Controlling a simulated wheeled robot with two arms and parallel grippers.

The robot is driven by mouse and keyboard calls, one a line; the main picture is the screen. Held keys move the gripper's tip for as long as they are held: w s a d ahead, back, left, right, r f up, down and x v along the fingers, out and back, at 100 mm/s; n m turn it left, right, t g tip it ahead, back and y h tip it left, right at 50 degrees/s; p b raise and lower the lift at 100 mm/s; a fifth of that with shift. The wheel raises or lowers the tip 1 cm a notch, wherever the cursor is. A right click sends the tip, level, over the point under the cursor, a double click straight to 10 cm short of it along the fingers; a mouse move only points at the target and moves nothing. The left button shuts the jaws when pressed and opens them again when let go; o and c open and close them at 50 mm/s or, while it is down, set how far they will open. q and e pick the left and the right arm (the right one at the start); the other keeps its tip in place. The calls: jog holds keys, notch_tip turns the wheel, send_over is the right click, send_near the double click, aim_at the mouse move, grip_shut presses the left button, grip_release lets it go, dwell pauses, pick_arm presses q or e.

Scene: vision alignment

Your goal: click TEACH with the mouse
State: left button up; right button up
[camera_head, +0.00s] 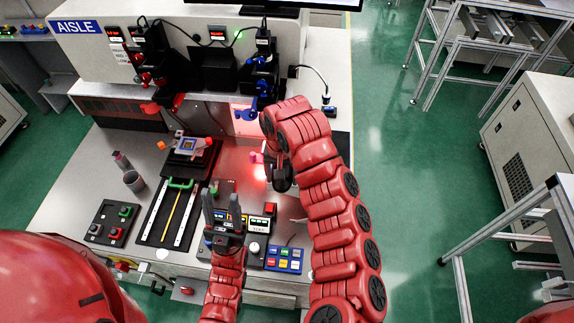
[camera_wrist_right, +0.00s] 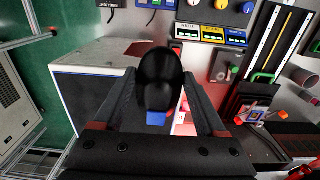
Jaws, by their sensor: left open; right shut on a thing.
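My right gripper (camera_head: 281,178) is over the right part of the worktop. In the right wrist view (camera_wrist_right: 165,118) its two fingers close on a dark rounded thing that looks like the black mouse (camera_wrist_right: 160,75). A small blue patch shows at its lower end. My left gripper (camera_head: 222,200) is open and empty, fingers pointing up the picture, above the front of the worktop. Only the lower edge of a monitor (camera_head: 300,5) shows at the top of the head view. No TEACH label can be read in either view.
The worktop (camera_head: 75,190) holds a slide rail (camera_head: 170,215), a part fixture (camera_head: 190,150), a button box (camera_head: 110,223), a cup (camera_head: 134,181) and a blue button panel (camera_head: 285,258). Camera stands (camera_head: 265,75) rise behind. Green floor (camera_head: 385,130) lies to the right.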

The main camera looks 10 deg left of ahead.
jog(key=shift+f, duration=0.1)
jog(key=w+d+f+b, duration=0.1)
jog(key=w+d, duration=0.1)
jog(key=w, duration=0.1)
jog(key=w+d+b, duration=0.2)
jog(key=w, duration=0.1)
jog(key=w+d+f+b, duration=0.1)
jog(key=w+d, duration=0.1)
jog(key=w, duration=0.1)
jog(key=shift+w+d+f+b, duration=0.3)
jog(key=shift+w+d+f, duration=0.05)
jog(key=shift+w, duration=0.05)
jog(key=w+d+b, duration=0.1)
jog(key=w+f+b, duration=0.1)
jog(key=b, duration=0.1)
jog(key=w+d+b, duration=0.1)
jog(key=w, duration=0.1)
jog(key=shift+d+f, duration=0.25)
jog(key=shift+d, duration=0.05)
jog(key=shift+w+d+b, duration=0.15)
jog(key=shift+w+b, duration=0.05)
jog(key=shift+b, duration=0.35)
jog(key=shift+w+d+r, duration=0.1)
jog(key=shift+d+r, duration=0.05)
jog(key=shift+r, duration=0.1)
